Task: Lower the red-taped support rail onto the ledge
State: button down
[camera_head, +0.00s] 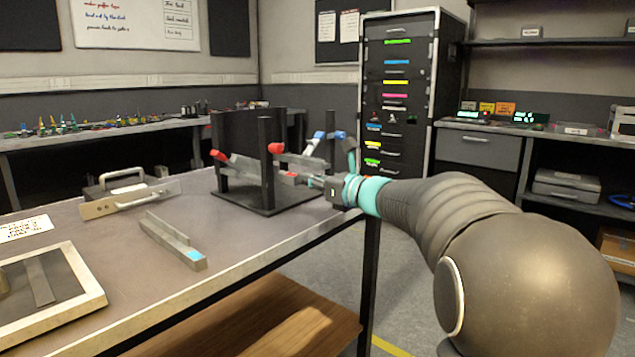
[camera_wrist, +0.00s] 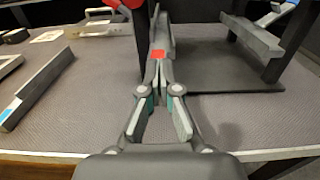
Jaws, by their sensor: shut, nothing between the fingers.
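A black stand (camera_head: 262,195) with dark posts is on the table and carries grey rails. One grey rail (camera_head: 245,165) has a red end at its left, and a red patch shows at its right near my gripper. A second rail (camera_head: 305,160) with a red end sits higher, beside the front post. My gripper (camera_wrist: 158,70) is shut and empty, its fingertips right at the red tape (camera_wrist: 158,53) on a grey rail's near end; I cannot tell if they touch. My gripper (camera_head: 312,181) also shows in the head view. I cannot tell which surface is the ledge.
A framed tray (camera_head: 85,275) is front left. Blue-ended parts (camera_head: 330,135) are at the stand's right.

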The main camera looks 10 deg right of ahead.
dwell(0.3)
jog(key=x, duration=0.3)
jog(key=shift+w+a, duration=0.15)
jog(key=shift+w, duration=0.05)
jog(key=shift+s, duration=0.1)
